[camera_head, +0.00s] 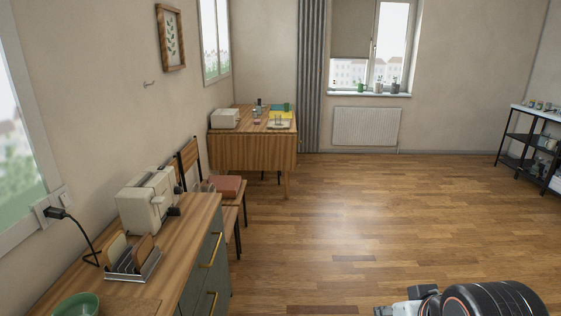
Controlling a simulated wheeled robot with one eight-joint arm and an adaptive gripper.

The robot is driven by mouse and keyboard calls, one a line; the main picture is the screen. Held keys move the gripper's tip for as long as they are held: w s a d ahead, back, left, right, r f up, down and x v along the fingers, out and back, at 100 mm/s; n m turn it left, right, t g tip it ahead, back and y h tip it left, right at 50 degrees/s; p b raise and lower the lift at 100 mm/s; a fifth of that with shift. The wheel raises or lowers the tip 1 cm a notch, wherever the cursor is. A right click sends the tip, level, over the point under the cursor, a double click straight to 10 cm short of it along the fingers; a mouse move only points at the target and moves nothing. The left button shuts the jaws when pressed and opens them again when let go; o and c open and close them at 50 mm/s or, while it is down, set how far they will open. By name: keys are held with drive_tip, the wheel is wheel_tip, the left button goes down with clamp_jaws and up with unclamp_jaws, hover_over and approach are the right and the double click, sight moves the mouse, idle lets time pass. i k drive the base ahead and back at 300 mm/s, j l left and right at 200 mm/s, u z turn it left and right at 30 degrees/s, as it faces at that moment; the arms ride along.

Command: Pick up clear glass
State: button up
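I cannot make out the clear glass for certain. Small, pale, see-through shapes (279,121) stand on the far wooden table (253,150), near its right front edge, but they are too small to identify. Part of my arm shows at the bottom right edge of the head view, far from that table. No gripper fingers can be seen there.
A wooden counter (185,245) runs along the left wall with a toaster (148,200), a rack (133,262) and a green bowl (77,305). A chair (228,190) stands between counter and table. A black shelf (533,145) is at far right. The middle floor is clear.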

sight(278, 117)
drive_tip(key=i, duration=4.25)
drive_tip(key=i+z, duration=0.15)
drive_tip(key=i, duration=0.45)
drive_tip(key=i+j+z, duration=0.1)
drive_tip(key=i, duration=0.5)
drive_tip(key=i+j+z, duration=0.15)
drive_tip(key=i, duration=0.45)
drive_tip(key=k+u, duration=0.2)
drive_tip(key=i+j+z, duration=0.15)
drive_tip(key=i+z, duration=0.15)
